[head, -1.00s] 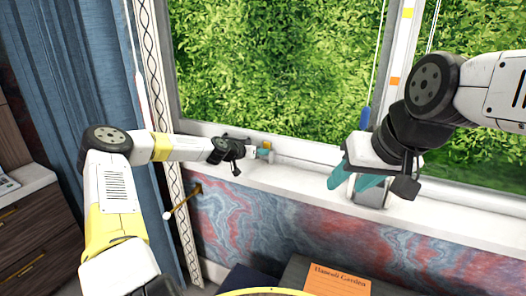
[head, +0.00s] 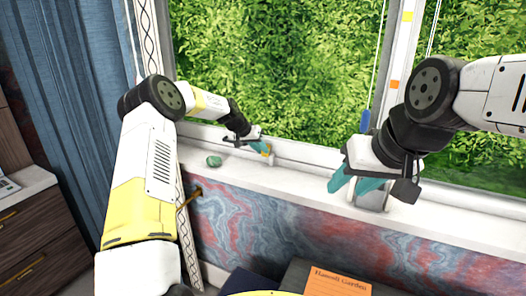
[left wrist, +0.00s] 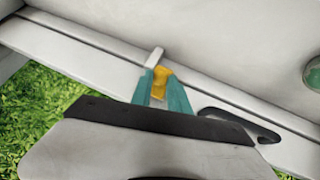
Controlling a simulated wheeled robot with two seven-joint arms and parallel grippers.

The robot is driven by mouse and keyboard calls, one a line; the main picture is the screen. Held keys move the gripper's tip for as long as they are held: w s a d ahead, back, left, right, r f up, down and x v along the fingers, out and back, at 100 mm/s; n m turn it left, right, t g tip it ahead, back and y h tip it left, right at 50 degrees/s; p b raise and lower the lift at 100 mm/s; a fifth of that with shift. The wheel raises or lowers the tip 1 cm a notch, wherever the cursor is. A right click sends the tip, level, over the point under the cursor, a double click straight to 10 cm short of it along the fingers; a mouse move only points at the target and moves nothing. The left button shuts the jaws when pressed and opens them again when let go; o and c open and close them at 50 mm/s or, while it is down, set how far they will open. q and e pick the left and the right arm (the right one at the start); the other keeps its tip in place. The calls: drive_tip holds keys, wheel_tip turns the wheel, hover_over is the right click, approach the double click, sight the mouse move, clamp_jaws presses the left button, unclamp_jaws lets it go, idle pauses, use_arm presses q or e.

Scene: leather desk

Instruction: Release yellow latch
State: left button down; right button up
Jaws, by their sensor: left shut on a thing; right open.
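The yellow latch (left wrist: 160,80) sits at the bottom of the window frame in the left wrist view, with a pale lever end sticking out past it. My left gripper (left wrist: 162,88) has its teal fingers closed on the two sides of the yellow latch. In the head view the left gripper (head: 262,147) is at the back of the sill, and the yellow latch (head: 266,150) shows small at its tips. My right gripper (head: 352,186) is open over the front of the sill at the right, with its teal fingers pointing down-left.
A green round object (head: 214,160) lies on the white windowsill (head: 290,181) left of my left gripper. A grey block (head: 372,198) stands under my right gripper. A blue cord handle (head: 365,121) hangs by the window post. An orange book (head: 338,283) lies below.

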use_arm(q)
drive_tip(key=shift+r+g, duration=0.25)
drive_tip(key=shift+g, duration=0.15)
drive_tip(key=c, duration=1.3)
unclamp_jaws()
drive_tip(key=shift+o, duration=0.2)
drive_tip(key=v, duration=0.7)
drive_tip(key=shift+r, duration=0.4)
drive_tip(key=shift+s, duration=0.1)
